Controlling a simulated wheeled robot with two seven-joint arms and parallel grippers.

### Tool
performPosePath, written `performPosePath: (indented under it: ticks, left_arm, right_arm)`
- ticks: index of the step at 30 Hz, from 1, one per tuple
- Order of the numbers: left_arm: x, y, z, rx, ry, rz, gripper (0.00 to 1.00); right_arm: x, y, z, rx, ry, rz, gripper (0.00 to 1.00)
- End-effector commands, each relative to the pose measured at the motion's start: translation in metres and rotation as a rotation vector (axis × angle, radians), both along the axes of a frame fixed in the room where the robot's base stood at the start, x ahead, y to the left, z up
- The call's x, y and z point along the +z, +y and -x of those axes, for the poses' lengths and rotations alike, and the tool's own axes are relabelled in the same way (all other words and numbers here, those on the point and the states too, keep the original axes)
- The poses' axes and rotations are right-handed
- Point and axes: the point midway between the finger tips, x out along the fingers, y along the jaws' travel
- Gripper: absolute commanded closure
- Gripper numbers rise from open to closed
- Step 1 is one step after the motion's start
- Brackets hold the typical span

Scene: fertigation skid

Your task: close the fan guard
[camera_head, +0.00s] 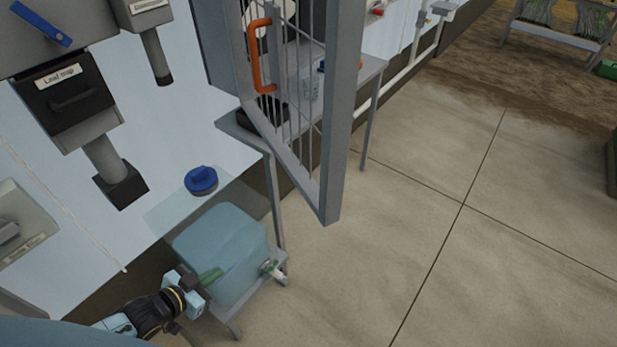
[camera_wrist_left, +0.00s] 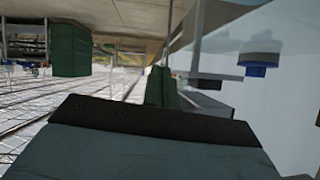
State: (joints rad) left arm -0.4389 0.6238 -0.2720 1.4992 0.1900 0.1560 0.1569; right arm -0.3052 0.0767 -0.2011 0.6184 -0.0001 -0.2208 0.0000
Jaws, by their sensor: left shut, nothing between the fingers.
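The fan guard (camera_head: 333,130) is a grey rectangular frame with thin upright bars. It stands swung out from the white wall, at the upper middle of the head view. An orange handle (camera_head: 257,55) is fixed on its left side. My left gripper (camera_head: 212,275) is low at the left of the head view, in front of the blue tank, well below and left of the guard. Its green fingers are together and empty, and they also show in the left wrist view (camera_wrist_left: 160,88). I cannot make out the guard in the wrist view. My right gripper is not in view.
A pale blue tank (camera_head: 225,245) sits on a low stand below a blue round cap (camera_head: 201,180). A grey bench (camera_head: 362,70) stands behind the guard. A dark labelled box (camera_head: 68,95) hangs on the wall at left. The concrete floor (camera_head: 480,250) at right is clear.

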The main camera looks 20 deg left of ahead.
Motion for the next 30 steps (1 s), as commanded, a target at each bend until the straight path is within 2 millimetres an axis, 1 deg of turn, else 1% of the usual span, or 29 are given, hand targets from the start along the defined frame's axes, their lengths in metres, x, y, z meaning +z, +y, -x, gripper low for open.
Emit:
performPosePath:
  ticks: [1, 2, 3, 5, 6, 9, 12, 15, 19, 23, 30]
  left_arm:
    - [0.054, -0.014, -0.011, -0.07, -0.079, 0.04, 1.0]
    - [0.079, -0.023, -0.015, -0.107, -0.121, 0.068, 1.0]
    - [0.111, -0.036, -0.019, -0.155, -0.17, 0.107, 1.0]
    - [0.155, -0.056, -0.019, -0.225, -0.229, 0.165, 1.0]
    - [0.181, -0.068, -0.017, -0.267, -0.263, 0.202, 1.0]
    - [0.231, -0.093, -0.008, -0.354, -0.319, 0.282, 1.0]
    - [0.262, -0.109, 0.0, -0.409, -0.35, 0.339, 1.0]
    - [0.276, -0.118, 0.003, -0.435, -0.363, 0.367, 1.0]
    - [0.278, -0.124, -0.001, -0.439, -0.369, 0.373, 1.0]
    - [0.279, -0.135, -0.013, -0.439, -0.371, 0.373, 1.0]
    - [0.279, -0.16, -0.04, -0.437, -0.372, 0.372, 1.0]
  right_arm:
    - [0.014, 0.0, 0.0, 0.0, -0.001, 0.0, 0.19]
    - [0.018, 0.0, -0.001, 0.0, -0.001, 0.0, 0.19]
    - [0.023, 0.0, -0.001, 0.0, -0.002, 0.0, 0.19]
    - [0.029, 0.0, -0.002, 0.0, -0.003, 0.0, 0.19]
    - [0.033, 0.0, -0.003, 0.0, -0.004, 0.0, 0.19]
    - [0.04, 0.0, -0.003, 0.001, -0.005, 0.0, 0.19]
    - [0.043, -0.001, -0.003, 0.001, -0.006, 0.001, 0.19]
    - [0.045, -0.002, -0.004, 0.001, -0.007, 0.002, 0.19]
    - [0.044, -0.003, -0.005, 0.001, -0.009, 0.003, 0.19]
    - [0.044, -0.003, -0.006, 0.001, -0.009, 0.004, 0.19]
    - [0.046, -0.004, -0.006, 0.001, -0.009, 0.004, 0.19]
